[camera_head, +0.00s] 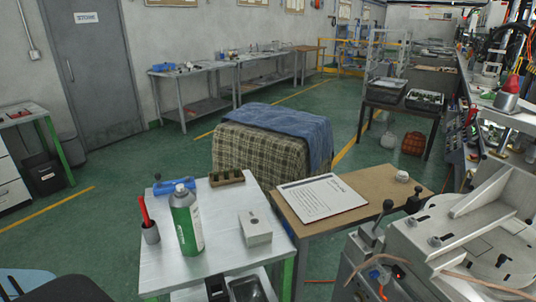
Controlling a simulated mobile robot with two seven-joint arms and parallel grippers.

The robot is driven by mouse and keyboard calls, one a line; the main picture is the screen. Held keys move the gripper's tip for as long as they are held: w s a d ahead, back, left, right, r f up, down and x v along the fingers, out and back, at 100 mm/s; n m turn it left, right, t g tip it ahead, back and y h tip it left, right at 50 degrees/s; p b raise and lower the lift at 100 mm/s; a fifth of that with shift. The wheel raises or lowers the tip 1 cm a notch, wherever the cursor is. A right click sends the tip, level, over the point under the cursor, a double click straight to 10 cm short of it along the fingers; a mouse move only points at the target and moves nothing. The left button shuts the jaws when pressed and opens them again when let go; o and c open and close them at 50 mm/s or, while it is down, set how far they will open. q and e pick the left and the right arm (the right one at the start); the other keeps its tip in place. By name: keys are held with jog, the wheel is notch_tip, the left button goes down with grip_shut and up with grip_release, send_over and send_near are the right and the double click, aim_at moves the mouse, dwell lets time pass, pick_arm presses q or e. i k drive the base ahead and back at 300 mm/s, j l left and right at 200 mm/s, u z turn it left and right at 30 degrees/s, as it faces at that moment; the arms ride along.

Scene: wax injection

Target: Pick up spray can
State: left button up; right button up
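The spray can (187,222), green and white with a grey top, stands upright on the light metal table (165,270) in the foreground. Its whole front is visible and nothing holds it. Neither of my grippers shows in the head view.
A wooden table (378,192) with a paper sheet (322,195) adjoins on the right, near a machine (440,250).

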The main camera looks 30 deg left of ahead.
aim_at(183, 206)
jog(key=u, duration=1.55)
jog(key=z, duration=0.7)
jog(key=j+z, duration=0.15)
jog(key=z, duration=0.25)
jog(key=j+z, duration=0.15)
jog(key=z, duration=0.3)
jog(key=j+z, duration=0.15)
jog(key=z, duration=0.25)
jog(key=k+j+z, duration=0.15)
jog(key=j+z, duration=0.25)
jog(key=k+j+z, duration=0.2)
jog(key=j+z, duration=0.2)
jog(key=k+j+z, duration=0.5)
jog(key=k+j, duration=0.3)
jog(key=k, duration=0.15)
jog(key=k+j+z, duration=0.1)
jog(key=k+j, duration=0.15)
jog(key=k, duration=0.15)
